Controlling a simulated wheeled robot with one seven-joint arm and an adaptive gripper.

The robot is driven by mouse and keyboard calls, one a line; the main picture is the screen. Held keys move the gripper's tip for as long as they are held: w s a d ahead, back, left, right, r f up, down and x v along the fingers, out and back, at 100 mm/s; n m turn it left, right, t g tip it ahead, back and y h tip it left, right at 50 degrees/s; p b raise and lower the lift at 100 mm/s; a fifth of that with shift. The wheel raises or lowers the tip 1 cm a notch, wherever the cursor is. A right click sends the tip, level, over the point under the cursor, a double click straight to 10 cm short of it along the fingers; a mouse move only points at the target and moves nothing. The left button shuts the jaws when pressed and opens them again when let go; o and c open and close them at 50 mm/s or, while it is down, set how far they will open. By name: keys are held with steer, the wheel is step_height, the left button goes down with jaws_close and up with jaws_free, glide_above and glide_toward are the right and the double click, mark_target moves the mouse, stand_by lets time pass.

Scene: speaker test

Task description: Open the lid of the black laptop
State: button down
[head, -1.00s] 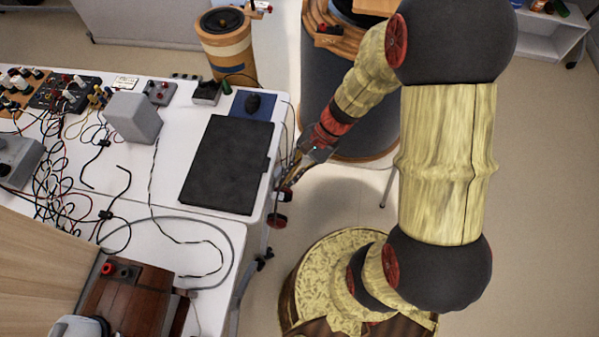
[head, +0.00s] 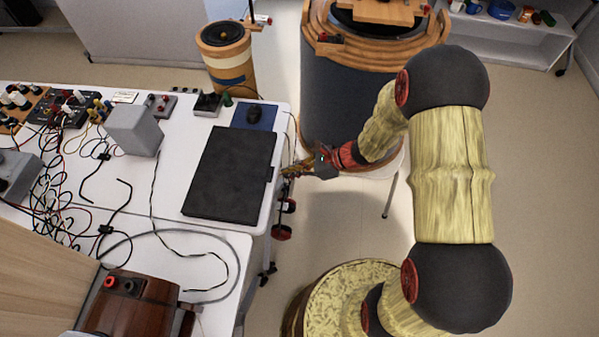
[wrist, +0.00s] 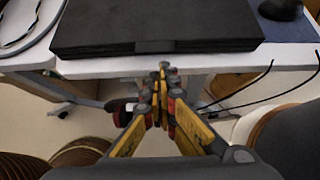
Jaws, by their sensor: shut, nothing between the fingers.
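The black laptop (head: 231,174) lies shut on the white table (head: 190,135), near the table's right edge. In the wrist view the laptop (wrist: 150,22) shows edge-on with its front side towards me, and a small tab (wrist: 195,46) sticks out at the middle of that side. My gripper (head: 289,171) is just off the table's right edge, beside the laptop's tab and apart from it. In the wrist view my gripper (wrist: 162,75) has its fingertips together, with nothing between them, just below and in front of the laptop's edge.
A blue mat (head: 262,118) with a dark mouse (head: 254,113) lies behind the laptop. Cables and a grey box (head: 133,128) are to the left. A large dark cylinder (head: 345,105) with a wooden rim stands right of the table. Thin dark cables hang by the table edge.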

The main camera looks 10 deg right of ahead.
steer(key=shift+b+x, duration=0.55)
steer(key=shift+x, duration=1.55)
steer(key=shift+r, duration=0.1)
